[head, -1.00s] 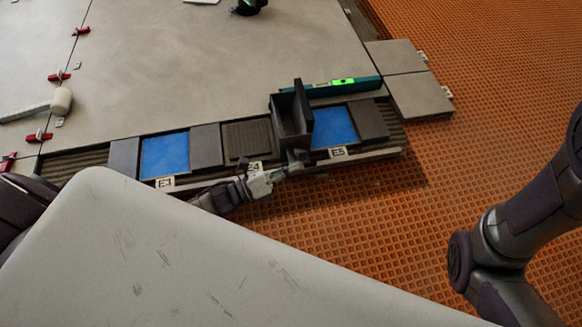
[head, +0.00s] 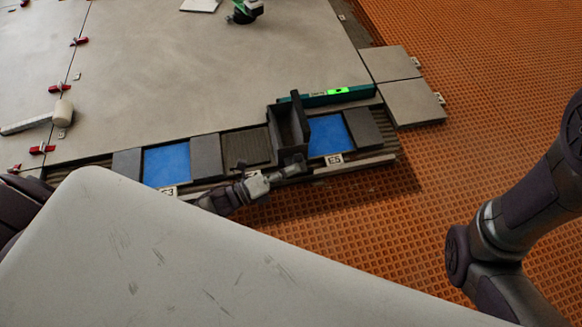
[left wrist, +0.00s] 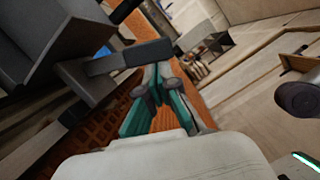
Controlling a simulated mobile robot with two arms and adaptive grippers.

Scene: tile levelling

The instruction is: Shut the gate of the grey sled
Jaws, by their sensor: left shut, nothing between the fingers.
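The grey sled (head: 290,134) is a dark, open-topped box with upright walls. It stands at the slab's front edge, between a ribbed strip and a blue patch. My left gripper (head: 292,170) is at its near lower side, shut and empty. In the left wrist view the sled (left wrist: 50,45) fills the upper left, and a dark bar (left wrist: 148,53) sticks out from it. The teal fingers of my left gripper (left wrist: 162,75) end right by this bar; I cannot tell whether they touch. Which panel is the gate, and how far it stands open, is unclear.
A teal level (head: 338,96) with a green light lies behind the sled. A white mallet (head: 62,112) and red clips (head: 42,149) lie at the left. Grey tiles flank the blue patches. Orange grid flooring (head: 480,150) is clear at the right.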

